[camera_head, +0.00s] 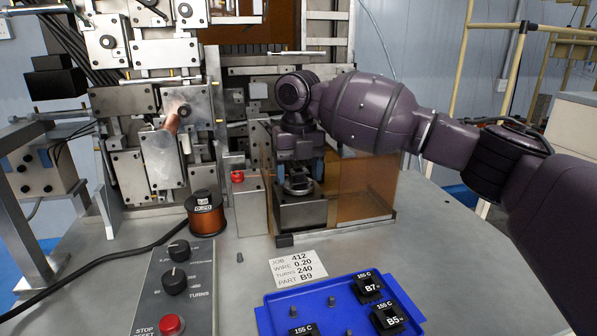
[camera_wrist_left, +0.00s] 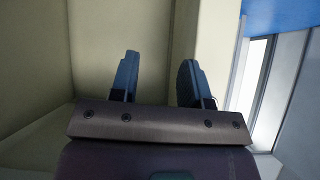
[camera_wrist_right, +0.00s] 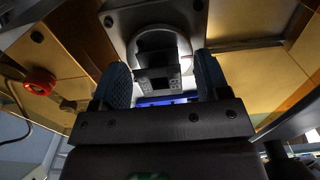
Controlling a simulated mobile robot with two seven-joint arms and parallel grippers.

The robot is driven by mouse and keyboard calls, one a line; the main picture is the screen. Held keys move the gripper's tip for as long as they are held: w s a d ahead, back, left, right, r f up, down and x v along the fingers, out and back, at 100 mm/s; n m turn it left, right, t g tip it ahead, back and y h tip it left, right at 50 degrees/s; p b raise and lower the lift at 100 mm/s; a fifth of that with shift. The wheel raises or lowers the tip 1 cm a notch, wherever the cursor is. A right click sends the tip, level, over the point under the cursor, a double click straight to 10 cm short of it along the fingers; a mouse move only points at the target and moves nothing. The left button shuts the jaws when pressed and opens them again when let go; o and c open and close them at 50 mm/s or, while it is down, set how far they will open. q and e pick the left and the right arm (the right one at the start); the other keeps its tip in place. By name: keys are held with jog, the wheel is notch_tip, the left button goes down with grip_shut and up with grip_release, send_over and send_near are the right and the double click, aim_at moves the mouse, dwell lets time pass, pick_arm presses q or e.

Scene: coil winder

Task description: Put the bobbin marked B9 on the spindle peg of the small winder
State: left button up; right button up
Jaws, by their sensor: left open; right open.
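The small winder (camera_head: 300,214) is a grey box with a metal top, left of an amber guard. My right gripper (camera_head: 298,172) is above it, pointing down, with open jaws. In the right wrist view, a dark block (camera_wrist_right: 157,72), apparently a bobbin, sits between the open fingers in front of a round pale part. My left gripper (camera_wrist_left: 157,80) is open and empty, outside the head view.
The amber guard (camera_head: 366,190) stands close beside my right gripper. A copper wire spool (camera_head: 205,214), a red button (camera_head: 237,176) and a control box (camera_head: 174,285) are to the left. The blue tray (camera_head: 268,318) and job card (camera_head: 298,267) are in front. The table's right side is clear.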

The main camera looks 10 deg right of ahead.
notch_tip(320, 180, up, 11)
jog(key=p, duration=0.1)
dwell(0.4)
jog(key=shift+f, duration=0.1)
